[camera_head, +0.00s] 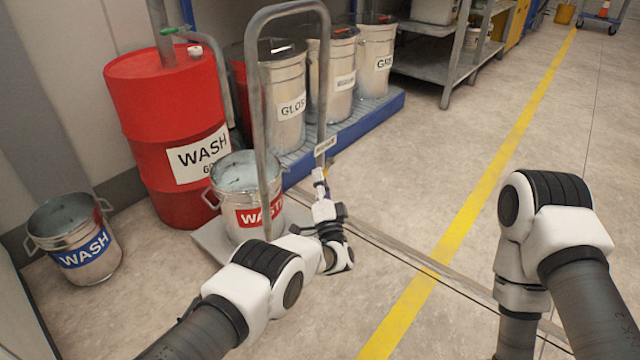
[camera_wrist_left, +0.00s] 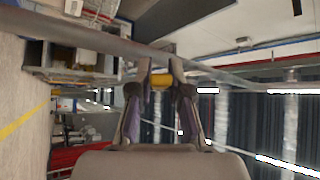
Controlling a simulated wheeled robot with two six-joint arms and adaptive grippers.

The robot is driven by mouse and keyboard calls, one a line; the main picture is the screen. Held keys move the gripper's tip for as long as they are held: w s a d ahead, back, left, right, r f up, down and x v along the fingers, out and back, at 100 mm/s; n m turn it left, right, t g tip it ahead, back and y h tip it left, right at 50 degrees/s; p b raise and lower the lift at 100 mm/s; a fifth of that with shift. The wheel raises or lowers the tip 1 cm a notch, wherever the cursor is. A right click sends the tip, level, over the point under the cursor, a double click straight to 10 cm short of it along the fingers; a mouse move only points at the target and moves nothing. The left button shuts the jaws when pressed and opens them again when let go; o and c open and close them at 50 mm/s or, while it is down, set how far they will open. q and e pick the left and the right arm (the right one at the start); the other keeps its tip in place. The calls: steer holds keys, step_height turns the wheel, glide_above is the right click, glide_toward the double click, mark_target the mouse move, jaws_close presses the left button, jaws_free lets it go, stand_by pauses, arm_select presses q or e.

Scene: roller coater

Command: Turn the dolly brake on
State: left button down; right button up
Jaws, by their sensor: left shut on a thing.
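The dolly is a low grey platform (camera_head: 208,240) with a tall looped metal handle (camera_head: 257,110). A silver bucket with a red waste label (camera_head: 262,214) stands on the platform. My left gripper (camera_head: 320,172) is at the lower part of the handle's right post, below a small white label plate (camera_head: 325,146). In the left wrist view, its fingertips (camera_wrist_left: 161,74) are shut on a small yellow piece (camera_wrist_left: 162,80), which seems to be the brake lever, beside a grey bar. In the head view the fingers mostly hide this piece. My right gripper is out of view.
A red wash drum (camera_head: 165,115) stands behind the dolly, and a wash bucket (camera_head: 75,238) stands at the left. Several silver drums stand on a blue pallet (camera_head: 385,112). Open floor with a yellow line (camera_head: 480,200) lies to the right.

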arm_select(q)
steer(key=c, duration=1.1)
jaws_free()
